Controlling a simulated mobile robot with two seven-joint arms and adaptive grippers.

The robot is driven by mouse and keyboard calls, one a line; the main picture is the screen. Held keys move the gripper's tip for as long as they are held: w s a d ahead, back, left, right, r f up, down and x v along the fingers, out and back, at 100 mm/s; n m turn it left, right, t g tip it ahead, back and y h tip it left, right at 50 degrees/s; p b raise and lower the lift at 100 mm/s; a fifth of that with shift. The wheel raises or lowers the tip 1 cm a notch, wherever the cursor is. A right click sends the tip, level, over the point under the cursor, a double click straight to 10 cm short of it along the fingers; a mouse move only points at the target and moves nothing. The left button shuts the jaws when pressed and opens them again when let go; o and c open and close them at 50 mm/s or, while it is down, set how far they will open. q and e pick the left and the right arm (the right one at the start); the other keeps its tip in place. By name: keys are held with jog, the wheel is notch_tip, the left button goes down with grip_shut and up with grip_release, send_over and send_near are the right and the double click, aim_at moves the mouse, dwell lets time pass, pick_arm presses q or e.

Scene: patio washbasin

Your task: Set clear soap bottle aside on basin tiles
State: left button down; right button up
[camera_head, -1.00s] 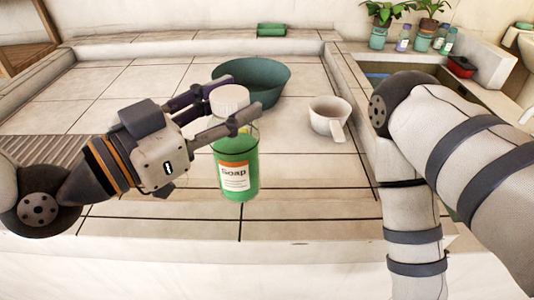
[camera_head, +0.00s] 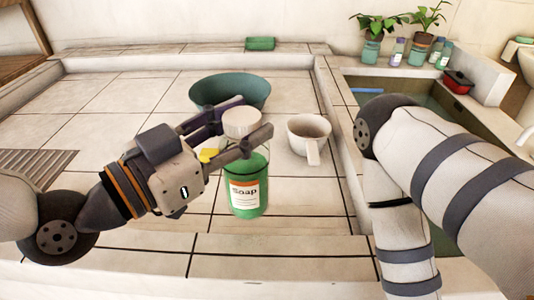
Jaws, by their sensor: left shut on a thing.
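A clear soap bottle (camera_head: 247,190) with green liquid, a white cap and a "Soap" label is upright over the front part of the basin tiles (camera_head: 150,100). My left gripper (camera_head: 245,138) is shut on the bottle near its top, just below the cap. I cannot tell whether the bottle's base touches the tiles. My right arm comes in at the right, and its gripper is out of the picture.
A dark green bowl (camera_head: 230,92) stands behind the bottle. A white mug (camera_head: 306,136) stands to its right. A small yellow thing (camera_head: 208,155) shows behind my left gripper. A sunken basin (camera_head: 425,95) lies right.

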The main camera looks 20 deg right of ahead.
pick_arm(q)
jog(key=w+d+f+b, duration=0.2)
jog(key=w+d+f, duration=0.4)
jog(key=f, duration=0.4)
jog(key=shift+w+d+f, duration=0.25)
jog(key=shift+d+f, duration=0.1)
pick_arm(e)
jog(key=shift+g, duration=0.7)
jog(key=shift+s+f, duration=1.55)
jog(key=shift+s, duration=0.05)
pick_arm(q)
jog(key=shift+f, duration=0.1)
jog(key=shift+f, duration=0.15)
jog(key=c, duration=1)
grip_release()
